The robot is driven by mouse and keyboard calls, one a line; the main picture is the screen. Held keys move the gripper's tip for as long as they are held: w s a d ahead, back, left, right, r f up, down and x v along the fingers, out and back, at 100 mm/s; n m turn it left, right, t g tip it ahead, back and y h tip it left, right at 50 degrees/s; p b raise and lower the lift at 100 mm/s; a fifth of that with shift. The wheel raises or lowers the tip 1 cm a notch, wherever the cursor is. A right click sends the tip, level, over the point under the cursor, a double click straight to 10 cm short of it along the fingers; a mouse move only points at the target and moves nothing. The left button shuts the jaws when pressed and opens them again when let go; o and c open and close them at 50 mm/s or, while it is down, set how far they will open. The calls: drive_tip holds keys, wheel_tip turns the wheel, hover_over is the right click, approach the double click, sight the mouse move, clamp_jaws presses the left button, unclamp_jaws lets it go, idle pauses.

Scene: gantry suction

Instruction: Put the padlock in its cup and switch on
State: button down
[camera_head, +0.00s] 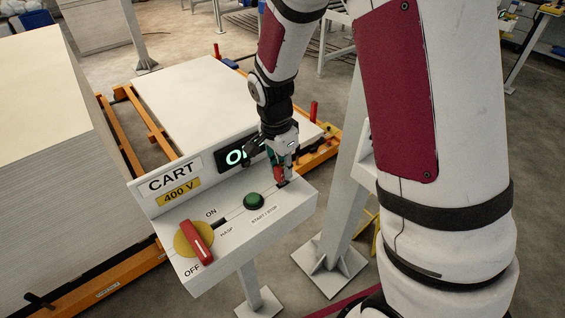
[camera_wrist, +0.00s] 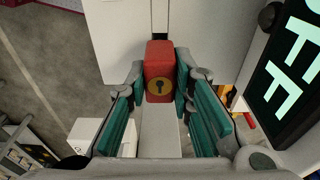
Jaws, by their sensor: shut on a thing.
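In the head view the padlock (camera_head: 278,174) is a small red patch. I cannot make out the cup; my gripper hides part of that end. The rotary switch (camera_head: 196,242) has a red handle on a yellow disc, with one end near the OFF label. The green START/STOP button (camera_head: 254,201) is left of my gripper.
A lit display (camera_head: 236,154), partly hidden by my gripper, stands behind the panel; its letters FF show in the wrist view (camera_wrist: 291,70). A white-topped cart (camera_head: 195,100) with an orange frame is behind. A tall sheet stack (camera_head: 55,160) stands left. A post (camera_head: 345,190) stands right.

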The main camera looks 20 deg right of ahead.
drive_tip(key=shift+f, duration=1.1)
drive_tip(key=c, duration=1.3)
unclamp_jaws()
drive_tip(key=shift+r, duration=0.1)
drive_tip(key=r, duration=0.4)
drive_tip(key=a+r, duration=0.1)
drive_tip(key=r, duration=0.6)
drive_tip(key=shift+s+a+r, duration=0.2)
drive_tip(key=shift+s+r, duration=0.05)
drive_tip(key=shift+r, duration=0.1)
drive_tip(key=shift+c, duration=0.5)
